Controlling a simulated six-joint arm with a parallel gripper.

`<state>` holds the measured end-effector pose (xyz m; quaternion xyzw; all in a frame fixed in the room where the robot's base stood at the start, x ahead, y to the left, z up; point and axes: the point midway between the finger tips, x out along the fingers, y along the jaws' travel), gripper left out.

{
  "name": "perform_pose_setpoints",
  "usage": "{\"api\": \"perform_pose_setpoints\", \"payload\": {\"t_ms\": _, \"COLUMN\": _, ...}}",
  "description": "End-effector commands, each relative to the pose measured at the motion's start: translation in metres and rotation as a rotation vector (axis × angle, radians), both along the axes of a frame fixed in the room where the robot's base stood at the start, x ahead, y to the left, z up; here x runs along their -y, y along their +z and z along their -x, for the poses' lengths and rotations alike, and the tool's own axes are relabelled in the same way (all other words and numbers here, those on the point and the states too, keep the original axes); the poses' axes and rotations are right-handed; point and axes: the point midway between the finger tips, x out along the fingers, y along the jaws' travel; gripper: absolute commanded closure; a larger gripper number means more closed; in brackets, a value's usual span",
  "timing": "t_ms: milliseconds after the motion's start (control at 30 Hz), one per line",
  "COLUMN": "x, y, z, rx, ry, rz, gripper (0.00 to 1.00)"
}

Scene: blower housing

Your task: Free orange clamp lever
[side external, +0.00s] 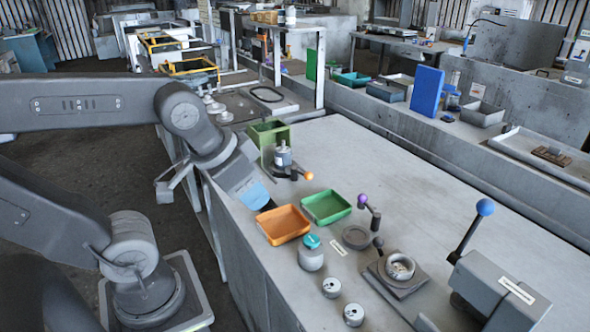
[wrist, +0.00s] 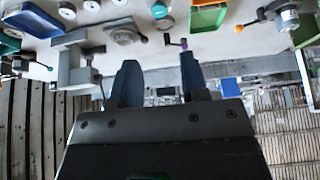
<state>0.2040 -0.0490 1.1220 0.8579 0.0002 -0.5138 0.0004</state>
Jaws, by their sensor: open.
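The orange clamp lever shows as an orange ball (side external: 309,175) on a short dark arm, at the right of a clamp holding a silver and dark cylindrical housing (side external: 283,156). In the wrist view the orange ball (wrist: 239,28) is at the upper right, beside the housing (wrist: 287,17). My gripper (wrist: 160,72) is open, with nothing between its two dark blue fingers. It is apart from the orange lever, which lies off to the right of the fingers there. In the side view my gripper is by the bench's left edge, its fingertips hard to make out.
An orange tray (side external: 283,224) and a green tray (side external: 326,207) lie nearby. A purple-knobbed lever (side external: 362,199) and a blue-knobbed press lever (side external: 485,208) stand farther right. The bench's right rear is clear.

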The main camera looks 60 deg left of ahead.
Motion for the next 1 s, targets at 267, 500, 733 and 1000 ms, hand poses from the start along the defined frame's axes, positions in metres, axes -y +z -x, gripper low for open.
{"api": "perform_pose_setpoints", "payload": {"t_ms": 267, "x": -0.022, "y": 0.015, "z": -0.048, "rx": -0.056, "ry": 0.329, "rz": 0.125, "gripper": 0.48}}
{"api": "perform_pose_setpoints", "payload": {"t_ms": 500, "x": -0.084, "y": 0.016, "z": -0.137, "rx": -0.122, "ry": 0.959, "rz": 0.340, "gripper": 0.48}}
{"api": "perform_pose_setpoints", "payload": {"t_ms": 733, "x": -0.158, "y": -0.014, "z": -0.204, "rx": -0.145, "ry": 1.525, "rz": 0.508, "gripper": 0.48}}
{"api": "perform_pose_setpoints", "payload": {"t_ms": 1000, "x": -0.203, "y": -0.040, "z": -0.230, "rx": -0.142, "ry": 1.833, "rz": 0.590, "gripper": 0.48}}
